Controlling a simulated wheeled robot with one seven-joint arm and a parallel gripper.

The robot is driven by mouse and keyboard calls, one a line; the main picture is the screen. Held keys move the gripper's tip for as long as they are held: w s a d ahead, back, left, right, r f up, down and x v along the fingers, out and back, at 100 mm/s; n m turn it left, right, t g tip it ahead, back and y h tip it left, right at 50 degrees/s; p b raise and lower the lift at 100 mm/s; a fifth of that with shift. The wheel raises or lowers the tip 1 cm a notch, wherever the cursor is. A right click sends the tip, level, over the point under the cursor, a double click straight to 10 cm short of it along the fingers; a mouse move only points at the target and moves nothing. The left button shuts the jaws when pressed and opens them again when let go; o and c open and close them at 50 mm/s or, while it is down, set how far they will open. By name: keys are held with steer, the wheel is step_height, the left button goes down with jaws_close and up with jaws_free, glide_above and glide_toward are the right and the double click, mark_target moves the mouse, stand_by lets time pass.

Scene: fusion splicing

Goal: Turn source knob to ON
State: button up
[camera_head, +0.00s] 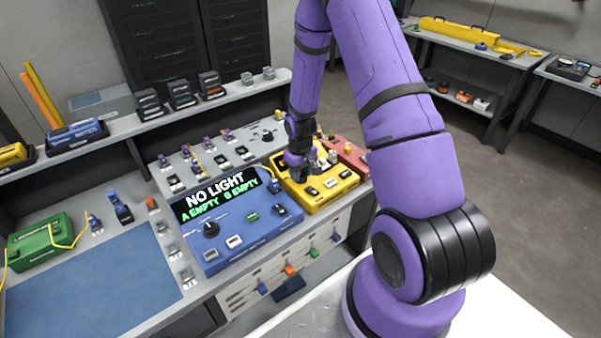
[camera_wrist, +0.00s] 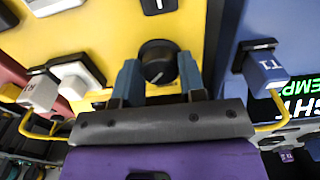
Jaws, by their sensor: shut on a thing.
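A black round knob (camera_wrist: 157,56) sits on the face of a yellow box (camera_wrist: 100,22). My gripper (camera_wrist: 158,78) has its two blue-grey fingers on either side of the knob and is shut on it. A small pale mark shows on the knob; I cannot read an ON or OFF label. In the head view the yellow box (camera_head: 323,198) stands on the bench, and my gripper (camera_head: 298,166) reaches down to its back left part, hiding the knob there.
A blue box (camera_head: 255,232) left of the yellow one has a display (camera_head: 215,194) reading "NO LIGHT, A EMPTY, B EMPTY". A connector marked T1 (camera_wrist: 265,66) and a white connector (camera_wrist: 38,92), both with yellow cable, flank my gripper. A red box (camera_head: 348,152) stands to the right.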

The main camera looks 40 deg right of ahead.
mark_target(301, 174)
stand_by(0.4)
steer(key=o, duration=0.9)
step_height(301, 174, up, 11)
steer(key=shift+f, duration=0.1)
stand_by(0.4)
